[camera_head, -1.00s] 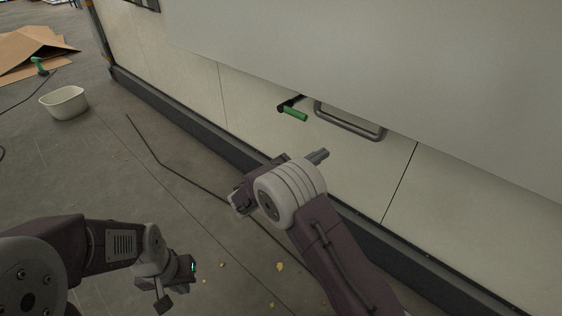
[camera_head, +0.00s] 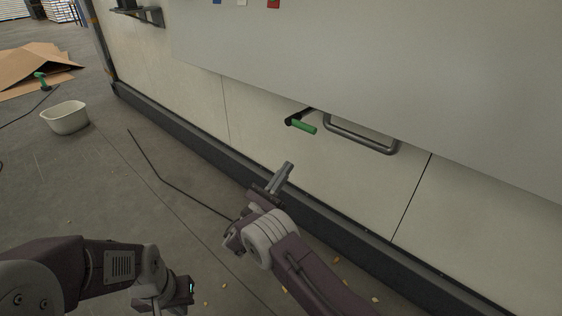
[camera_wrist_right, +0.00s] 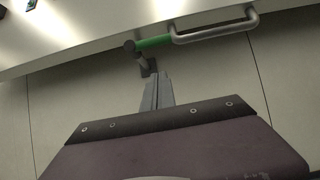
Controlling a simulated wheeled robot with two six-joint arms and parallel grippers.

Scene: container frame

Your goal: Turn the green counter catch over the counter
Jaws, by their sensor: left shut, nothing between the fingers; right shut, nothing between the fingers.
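The green counter catch (camera_head: 304,126) is a green grip on a dark pivot, mounted on the pale wall panel just under the edge of the white counter (camera_head: 380,70). The grip points right, toward a grey bar handle (camera_head: 362,137). In the right wrist view the catch (camera_wrist_right: 153,42) lies beyond the fingertips, beside the handle (camera_wrist_right: 215,31). My right gripper (camera_head: 284,170) is shut and empty, below and left of the catch and apart from it. Its fingers also show in the right wrist view (camera_wrist_right: 157,80). My left gripper (camera_head: 163,304) is low at the left, over the floor, its fingers partly cut off.
A white tub (camera_head: 66,117) stands on the floor at the left, with cardboard (camera_head: 30,62) behind it. A dark cable (camera_head: 165,180) lies along the floor. A dark base rail (camera_head: 200,138) runs below the panel. Small scraps dot the floor.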

